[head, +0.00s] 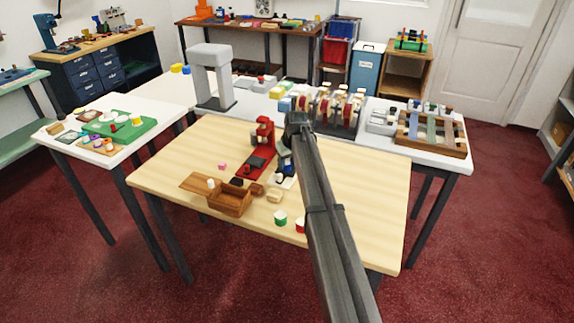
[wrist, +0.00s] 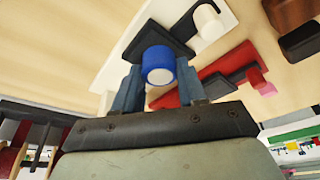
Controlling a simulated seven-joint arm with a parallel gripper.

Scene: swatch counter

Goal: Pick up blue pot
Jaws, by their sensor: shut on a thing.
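The blue pot (wrist: 158,56) shows in the wrist view as a short blue cylinder with a pale round end facing the camera. My gripper (wrist: 160,72) has a finger on each side of it and is shut on it. In the head view my gripper (head: 287,160) is over the right half of the wooden table, just right of the red press-like stand. The pot is small and mostly hidden by the gripper there. A black plate (wrist: 165,35) on a white base is behind the pot in the wrist view; I cannot tell whether the pot touches it.
The red stand (head: 263,140) is close on the left. A brown open box (head: 232,203), a green-and-white pot (head: 280,218) and a red-and-white pot (head: 300,226) are nearer the front. Striped rolls (head: 335,112) stand behind. The table's front left (head: 170,170) is clear.

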